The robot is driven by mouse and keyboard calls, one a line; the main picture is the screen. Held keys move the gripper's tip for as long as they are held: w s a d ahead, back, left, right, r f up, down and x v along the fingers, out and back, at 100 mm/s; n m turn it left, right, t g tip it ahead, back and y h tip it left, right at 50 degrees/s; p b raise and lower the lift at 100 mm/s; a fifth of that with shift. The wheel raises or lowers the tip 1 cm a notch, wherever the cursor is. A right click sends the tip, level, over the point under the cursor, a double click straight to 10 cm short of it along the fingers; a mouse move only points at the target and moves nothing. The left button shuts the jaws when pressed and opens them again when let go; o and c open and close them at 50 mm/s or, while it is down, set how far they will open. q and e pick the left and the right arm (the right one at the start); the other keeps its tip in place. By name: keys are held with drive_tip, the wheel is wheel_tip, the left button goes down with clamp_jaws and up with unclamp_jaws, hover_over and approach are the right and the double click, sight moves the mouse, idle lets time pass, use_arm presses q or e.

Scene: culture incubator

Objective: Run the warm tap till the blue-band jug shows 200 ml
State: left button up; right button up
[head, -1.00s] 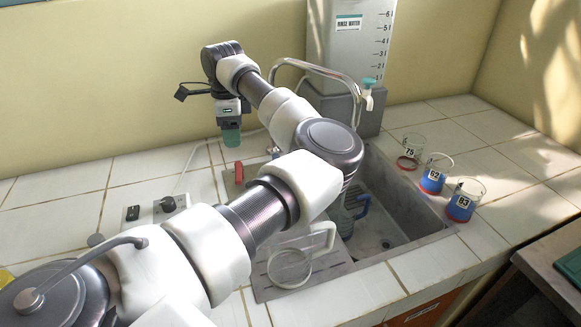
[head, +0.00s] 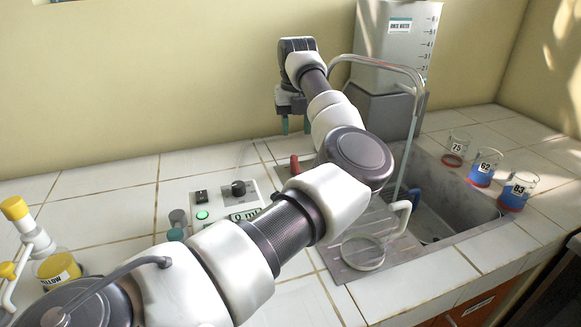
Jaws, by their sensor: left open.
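My left gripper (head: 296,125) points down with its two teal fingertips apart, holding nothing. It is above and behind a red tap lever (head: 295,165) at the sink's back left. The tap's curved spout (head: 375,60) reaches over the sink, and a thin pale streak (head: 408,155) drops from its end, looking like running water. A jug in the sink shows mainly its blue handle (head: 414,198); my arm hides most of it, so its level cannot be read. A display (head: 246,214) on the counter panel is partly covered and seems to show "0 ml". My right gripper is not in view.
A clear jug (head: 362,252) with a pale handle stands on the drainboard. Three numbered beakers (head: 484,168) stand right of the sink (head: 460,212). A rinse-water tank (head: 396,45) stands behind. Yellow-capped items (head: 58,270) are at left.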

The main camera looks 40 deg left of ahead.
use_arm(q)
hover_over(297, 166)
wheel_tip(297, 166, down, 5)
drive_tip(key=shift+r, duration=0.1)
wheel_tip(297, 166, down, 4)
drive_tip(key=shift+f, duration=0.75)
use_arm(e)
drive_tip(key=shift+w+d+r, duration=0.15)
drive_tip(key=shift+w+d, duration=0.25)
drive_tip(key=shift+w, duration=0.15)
use_arm(q)
drive_tip(key=shift+c, duration=0.4)
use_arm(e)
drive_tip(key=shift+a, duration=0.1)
use_arm(q)
clamp_jaws()
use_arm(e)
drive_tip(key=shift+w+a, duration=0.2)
